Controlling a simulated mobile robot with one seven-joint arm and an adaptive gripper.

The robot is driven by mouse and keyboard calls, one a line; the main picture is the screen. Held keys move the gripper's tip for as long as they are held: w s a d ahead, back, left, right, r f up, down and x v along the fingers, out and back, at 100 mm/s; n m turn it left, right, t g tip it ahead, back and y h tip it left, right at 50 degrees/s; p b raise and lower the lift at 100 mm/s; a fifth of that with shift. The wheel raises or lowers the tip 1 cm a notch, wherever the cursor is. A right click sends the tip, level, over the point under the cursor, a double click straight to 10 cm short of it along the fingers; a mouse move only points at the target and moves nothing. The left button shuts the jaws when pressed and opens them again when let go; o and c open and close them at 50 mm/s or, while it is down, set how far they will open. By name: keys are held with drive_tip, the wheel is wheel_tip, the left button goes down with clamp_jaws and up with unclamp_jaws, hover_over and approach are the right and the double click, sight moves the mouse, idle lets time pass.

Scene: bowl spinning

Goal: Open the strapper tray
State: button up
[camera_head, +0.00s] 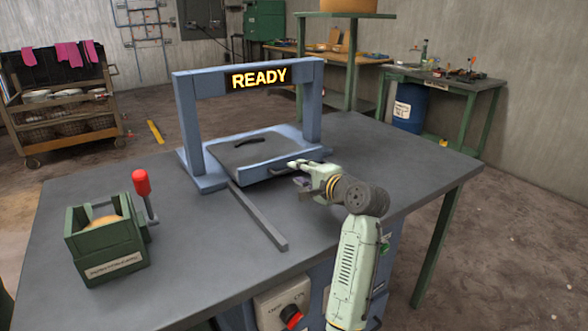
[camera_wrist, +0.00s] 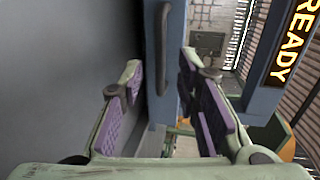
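The strapper (camera_head: 312,105) is a blue frame with a lit READY sign, standing on the grey table. My gripper (camera_head: 300,168) is at the tray's front right edge. In the wrist view my gripper (camera_wrist: 161,75) is open and empty, with purple-padded fingers apart. A dark bar handle (camera_wrist: 162,45) on a blue face lies ahead, in line with the gap between the fingers. I cannot tell whether it touches them.
A grey bar (camera_head: 258,215) runs along the table from the strapper toward the front. A green box (camera_head: 108,250) with a red-knobbed lever stands at the table's left. A control box with a red knob (camera_head: 290,315) is at the front. The table's right side (camera_head: 410,160) is clear.

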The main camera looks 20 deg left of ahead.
sight(292, 170)
drive_tip(key=shift+x, duration=1.75)
clamp_jaws()
